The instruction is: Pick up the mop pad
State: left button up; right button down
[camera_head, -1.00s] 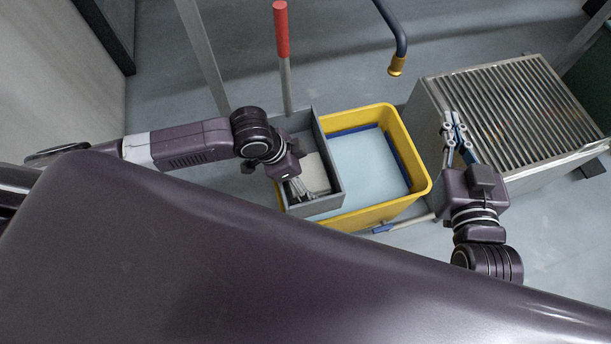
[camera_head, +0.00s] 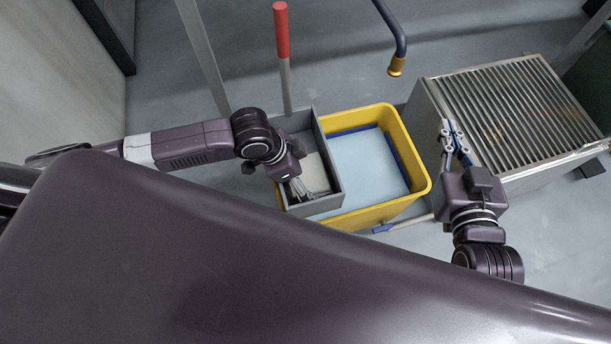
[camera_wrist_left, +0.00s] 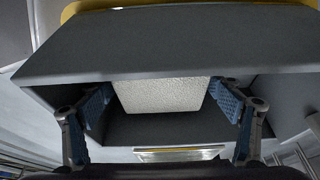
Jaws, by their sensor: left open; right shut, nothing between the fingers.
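The mop pad, a pale, light-coloured block, shows in the left wrist view (camera_wrist_left: 163,95) inside a grey box (camera_wrist_left: 180,45). In the head view the pad (camera_head: 314,171) is partly hidden by my left gripper (camera_head: 305,194), which reaches down into the grey box (camera_head: 328,203). My left gripper is open; in the left wrist view its two blue-padded fingers (camera_wrist_left: 162,108) stand apart on either side of the pad. I cannot tell whether they touch it. My right gripper (camera_head: 450,124) is shut and empty, beside the grated metal box.
The grey box sits at the left side of a yellow bucket (camera_head: 421,172) holding pale blue liquid (camera_head: 368,162). A grated metal box (camera_head: 515,110) stands to the right. A red-handled pole (camera_head: 282,45) rises behind. Open floor (camera_head: 330,70) lies behind the bucket.

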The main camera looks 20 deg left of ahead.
dwell(0.5)
pick_arm(q)
jog(key=c, duration=0.7)
jog(key=shift+c, duration=0.2)
